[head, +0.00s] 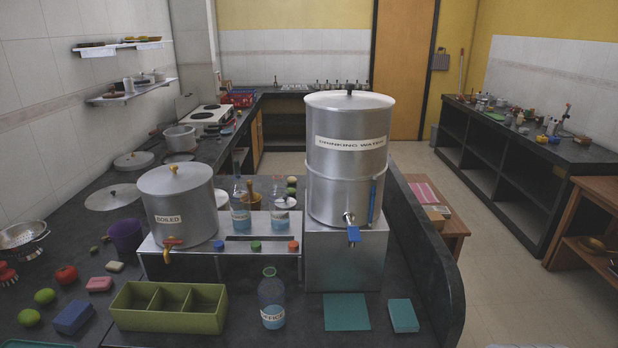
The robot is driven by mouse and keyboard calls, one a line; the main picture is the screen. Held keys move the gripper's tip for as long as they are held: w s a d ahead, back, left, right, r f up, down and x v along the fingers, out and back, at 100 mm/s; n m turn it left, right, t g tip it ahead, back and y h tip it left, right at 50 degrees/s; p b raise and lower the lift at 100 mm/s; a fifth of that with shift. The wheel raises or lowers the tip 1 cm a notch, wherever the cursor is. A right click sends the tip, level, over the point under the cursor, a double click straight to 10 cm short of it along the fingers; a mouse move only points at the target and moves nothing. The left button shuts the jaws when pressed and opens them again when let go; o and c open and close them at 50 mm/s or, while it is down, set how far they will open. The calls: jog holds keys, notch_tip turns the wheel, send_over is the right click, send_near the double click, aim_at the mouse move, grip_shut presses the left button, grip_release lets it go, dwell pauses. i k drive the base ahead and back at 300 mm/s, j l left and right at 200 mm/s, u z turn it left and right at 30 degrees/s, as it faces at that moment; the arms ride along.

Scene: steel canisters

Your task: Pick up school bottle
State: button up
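Three clear glass bottles with blue liquid and white labels are in the head view. One bottle (271,297) stands upright on the dark counter at the front, right of the green divided box. Its label seems to read "OFFICE". My gripper is not in view.
A tall "DRINKING WATER" canister (349,165) stands on a steel box (345,258), its tap facing forward. A shorter "BOILED" canister (178,206) stands left. The green divided box (168,308), a teal mat (346,312) and a teal block (403,315) lie in front.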

aim_at(238, 194)
jog(key=j+u, duration=0.2)
jog(key=u, duration=0.15)
jog(key=j+u, duration=0.35)
jog(key=i+l, duration=0.05)
jog(key=l, duration=0.1)
